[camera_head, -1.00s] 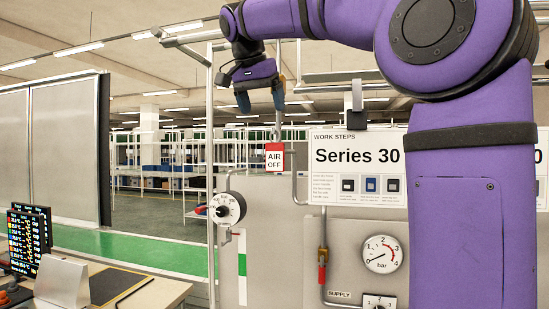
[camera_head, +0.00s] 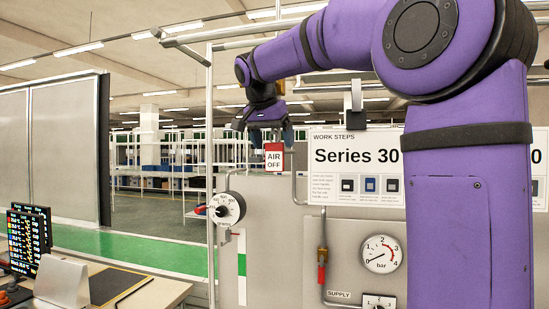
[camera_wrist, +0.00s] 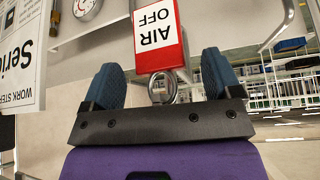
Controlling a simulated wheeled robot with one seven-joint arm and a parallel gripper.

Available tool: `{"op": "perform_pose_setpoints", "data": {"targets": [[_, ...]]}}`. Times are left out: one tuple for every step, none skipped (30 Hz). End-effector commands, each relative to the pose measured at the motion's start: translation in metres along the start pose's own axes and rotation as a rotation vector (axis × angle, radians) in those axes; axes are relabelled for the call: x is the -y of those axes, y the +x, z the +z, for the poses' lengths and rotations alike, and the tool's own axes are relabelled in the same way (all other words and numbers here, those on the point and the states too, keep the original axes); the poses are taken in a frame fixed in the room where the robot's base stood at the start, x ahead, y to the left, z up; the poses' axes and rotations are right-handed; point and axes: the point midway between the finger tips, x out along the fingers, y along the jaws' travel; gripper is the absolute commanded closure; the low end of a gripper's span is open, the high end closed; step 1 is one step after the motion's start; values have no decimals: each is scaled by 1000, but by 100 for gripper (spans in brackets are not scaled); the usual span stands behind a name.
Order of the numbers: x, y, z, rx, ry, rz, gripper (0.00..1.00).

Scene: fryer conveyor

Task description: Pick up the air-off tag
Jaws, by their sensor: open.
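The air-off tag (camera_head: 274,157) is a small red and white plate reading "AIR OFF", hanging upright on the panel. In the wrist view the tag (camera_wrist: 158,35) appears upside down, with a metal ring (camera_wrist: 162,88) at its top end. My gripper (camera_head: 271,138) is just above the tag in the head view. In the wrist view my gripper (camera_wrist: 162,78) is open, its two blue fingers on either side of the ring, with a gap to each. The fingers do not visibly touch the tag. What the ring hangs from is hidden.
A dial with a white face (camera_head: 227,209) is left of the tag. A bent pipe (camera_head: 294,180) runs close to its right. The "Series 30" sign (camera_head: 357,157) and a pressure gauge (camera_head: 381,254) are farther right. A thin post (camera_head: 210,130) stands at left.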

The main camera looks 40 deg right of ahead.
Motion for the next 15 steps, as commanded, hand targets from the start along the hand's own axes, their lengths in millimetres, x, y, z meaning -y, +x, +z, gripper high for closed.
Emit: {"op": "perform_pose_setpoints", "data": {"targets": [[0,3,0,0,1,0,16],[0,4,0,0,0,0,16],[0,5,0,0,0,-1,16],[0,6,0,-1,0,-1,16],[0,6,0,-1,0,-1,16],[0,6,0,-1,0,-1,16],[0,6,0,-1,0,-1,16],[0,6,0,-1,0,-1,16],[0,6,0,-1,0,-1,16],[0,6,0,0,0,-1,23],[0,6,0,0,0,-1,30],[0,6,0,0,0,-1,39],[0,6,0,0,0,-1,46],[0,5,0,0,0,-1,53],[0,5,0,0,0,-1,62]]}}
